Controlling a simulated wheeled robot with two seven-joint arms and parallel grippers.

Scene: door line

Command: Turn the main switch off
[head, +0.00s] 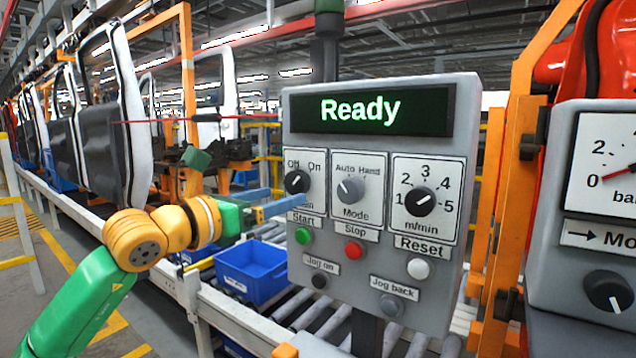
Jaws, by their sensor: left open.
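The main switch (297,182) is a black rotary knob at the upper left of the grey control panel (375,268). Its plate reads "Off" at the left and "On" at the right. Its small white mark seems to point up and right, towards "On". The label below it is partly hidden by my gripper. My left gripper (288,202) is open and empty, with blue-grey fingers reaching from the left to just below the knob. I cannot tell whether a finger touches the panel. My right gripper is not in view.
The panel display (372,111) reads "Ready". Close by are the mode knob (350,190), speed knob (420,201), green start button (303,236) and red stop button (354,250). A blue bin (250,272) stands behind my left gripper. An orange post (515,180) flanks the panel's right.

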